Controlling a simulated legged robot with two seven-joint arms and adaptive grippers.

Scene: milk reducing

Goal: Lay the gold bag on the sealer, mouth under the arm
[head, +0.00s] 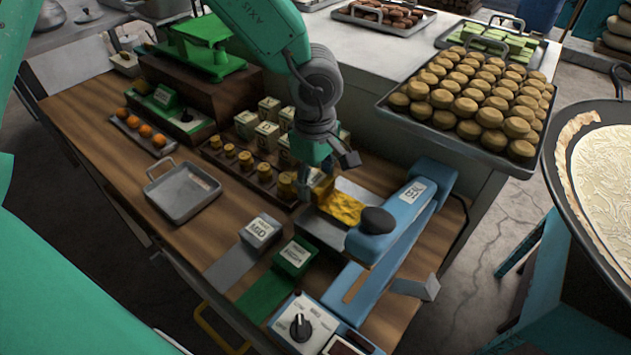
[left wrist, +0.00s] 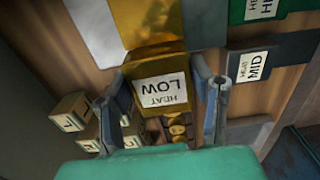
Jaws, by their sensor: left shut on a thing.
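The gold bag (head: 342,207) has a gold block at one end with a white "HEAT LOW" label. My left gripper (head: 326,170) is shut on this block, which shows between the two fingers in the left wrist view (left wrist: 158,72). The bag stretches from the block over the sealer's grey metal plate (head: 350,189), toward the blue sealer arm (head: 405,205) with its black knob. I cannot tell whether the bag touches the plate or whether its mouth is under the arm. My right gripper is not in view.
Grey "MID" (head: 260,232) and green (head: 294,257) labelled bags lie left of the sealer. A dial box (head: 302,320) stands in front. Gold weights (head: 246,160) and small cartons (head: 267,132) stand behind left. An empty metal tray (head: 184,193) sits farther left.

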